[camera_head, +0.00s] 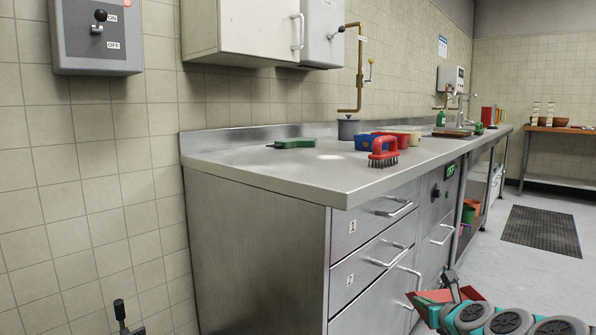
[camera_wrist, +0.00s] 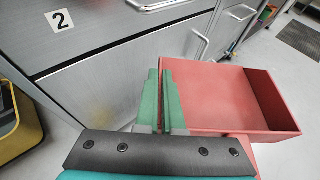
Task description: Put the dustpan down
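The red dustpan (camera_wrist: 235,95) fills the right of the wrist view, its shallow tray with raised walls facing up. My gripper (camera_wrist: 163,78) has its two green fingers close together at the dustpan's left side, with a thin strip of red between them; it is shut on the dustpan. The handle is mostly hidden. In the head view a small part of the dustpan (camera_head: 472,293) shows at the lower right, in front of the drawers and below the counter top, with my arm covering much of it.
A steel counter (camera_head: 240,165) with drawers stands ahead. On it are a red brush (camera_head: 383,150), a green-handled tool (camera_head: 293,143), a blue container (camera_head: 365,142) and a grey pot (camera_head: 348,128). The counter's front left is bare. A yellow bin (camera_wrist: 22,115) stands on the floor.

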